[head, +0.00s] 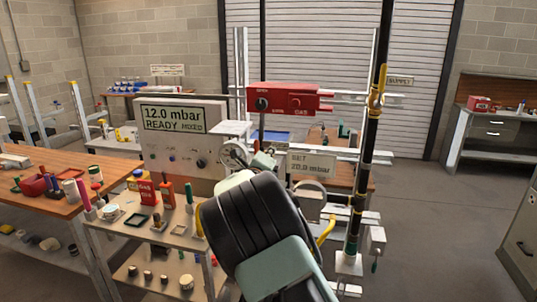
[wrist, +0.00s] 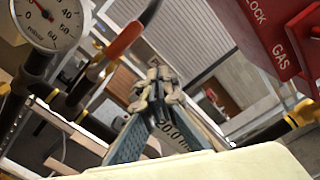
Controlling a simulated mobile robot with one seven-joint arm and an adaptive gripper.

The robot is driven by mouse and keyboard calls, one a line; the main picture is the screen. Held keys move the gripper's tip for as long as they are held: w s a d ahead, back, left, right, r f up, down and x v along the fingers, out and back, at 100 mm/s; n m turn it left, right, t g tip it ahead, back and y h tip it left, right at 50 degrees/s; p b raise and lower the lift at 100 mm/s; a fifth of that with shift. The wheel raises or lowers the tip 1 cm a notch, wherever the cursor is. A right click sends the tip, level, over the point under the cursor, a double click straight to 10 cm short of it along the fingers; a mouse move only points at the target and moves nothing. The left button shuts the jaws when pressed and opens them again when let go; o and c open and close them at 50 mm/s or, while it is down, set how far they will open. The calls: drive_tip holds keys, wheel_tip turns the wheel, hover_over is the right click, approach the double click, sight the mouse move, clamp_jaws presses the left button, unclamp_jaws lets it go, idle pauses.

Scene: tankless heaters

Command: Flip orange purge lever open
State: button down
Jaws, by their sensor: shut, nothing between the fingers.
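The orange lever (wrist: 124,40) shows in the wrist view at upper left, on a black pipe fitting beside a round white gauge (wrist: 50,22). It slants up to the right. In the head view my gripper (head: 264,160) is near the gauge (head: 234,153), partly hidden by my arm.
A red gas box (head: 290,99) is above my gripper and shows at upper right in the wrist view (wrist: 290,45). A "20.0 mbar" sign (head: 312,163) stands close right. A black vertical pipe (head: 369,150) with a yellow handle is farther right. A grey display panel (head: 182,135) is left.

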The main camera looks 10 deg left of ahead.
drive_tip(key=s+b, duration=0.2)
drive_tip(key=s, duration=0.8)
drive_tip(key=shift+a, duration=0.25)
